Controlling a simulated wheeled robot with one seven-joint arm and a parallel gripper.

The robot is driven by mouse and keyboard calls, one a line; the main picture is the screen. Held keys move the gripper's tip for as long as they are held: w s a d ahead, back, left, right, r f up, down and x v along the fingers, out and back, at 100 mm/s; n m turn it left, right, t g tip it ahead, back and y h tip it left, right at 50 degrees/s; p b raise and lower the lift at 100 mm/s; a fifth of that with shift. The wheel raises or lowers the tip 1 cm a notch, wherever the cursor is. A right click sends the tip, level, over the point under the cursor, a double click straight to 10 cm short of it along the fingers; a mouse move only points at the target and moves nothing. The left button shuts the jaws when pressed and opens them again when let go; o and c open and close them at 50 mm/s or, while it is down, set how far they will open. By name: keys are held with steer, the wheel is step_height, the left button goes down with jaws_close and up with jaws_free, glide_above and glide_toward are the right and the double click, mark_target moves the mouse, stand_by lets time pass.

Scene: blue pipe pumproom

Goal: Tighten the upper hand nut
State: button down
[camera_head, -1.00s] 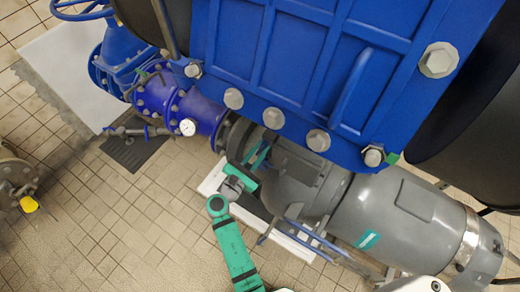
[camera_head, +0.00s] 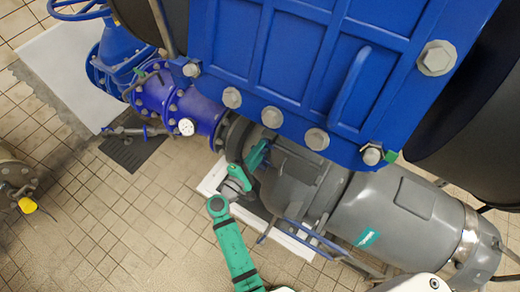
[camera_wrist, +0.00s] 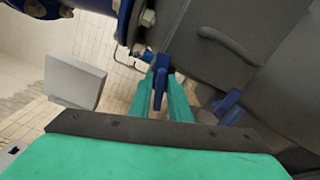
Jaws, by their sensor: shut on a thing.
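My gripper (camera_head: 257,153) reaches the side of the grey pump housing (camera_head: 290,180) in the head view. In the wrist view my green fingers (camera_wrist: 162,78) are shut on a blue hand nut (camera_wrist: 160,88), one finger on each side of its narrow wing. A second blue hand nut (camera_wrist: 228,105) sits to the right on the grey housing, apart from my fingers. The fingers hide part of the held nut. In the head view the hand nuts are too small and covered to tell apart.
The large blue cover (camera_head: 300,70) is above. Tiled floor (camera_head: 120,215) to the left is open.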

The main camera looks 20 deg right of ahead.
steer(key=shift+s+f+m, duration=0.1)
steer(key=shift+f+m, duration=0.1)
steer(key=shift+m, duration=1.5)
steer(key=shift+a, duration=0.1)
steer(key=c, duration=1.8)
jaws_free()
steer(key=shift+c, duration=0.2)
steer(key=v, duration=1)
steer(key=shift+s+a, duration=0.3)
steer(key=shift+w, duration=0.15)
